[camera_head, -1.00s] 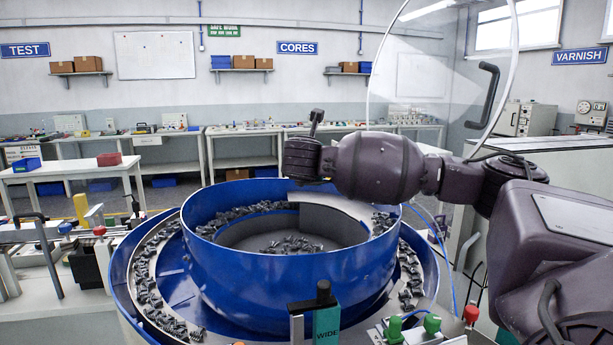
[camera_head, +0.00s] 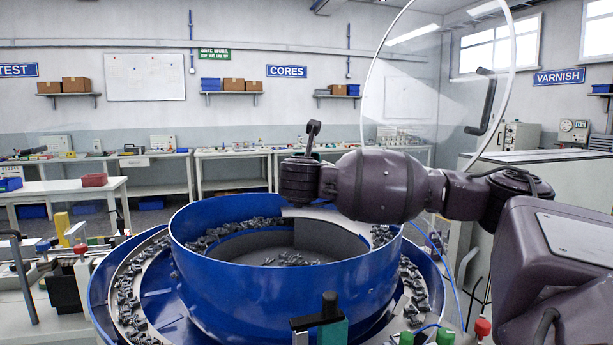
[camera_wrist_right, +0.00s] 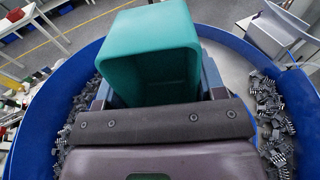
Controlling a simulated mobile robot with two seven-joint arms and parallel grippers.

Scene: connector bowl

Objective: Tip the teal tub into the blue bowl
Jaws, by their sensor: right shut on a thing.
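The teal tub (camera_wrist_right: 160,55) shows in the right wrist view, between the fingers of my right gripper (camera_wrist_right: 157,92), which is shut on it. Its open mouth faces the camera, and no parts show on the visible inside wall. The blue bowl (camera_head: 270,285) stands in front of me in the head view. Its rim (camera_wrist_right: 48,110) also curves around the tub in the wrist view. Dark connectors (camera_head: 285,259) lie in the bowl's middle and along its inner edge. My left gripper is out of view.
An outer ring track (camera_head: 130,310) with dark connectors surrounds the bowl. A clear round shield (camera_head: 435,75) with a black handle is behind my right arm. A teal block (camera_head: 335,331) stands at the bowl's front. Benches (camera_head: 230,165) line the back wall.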

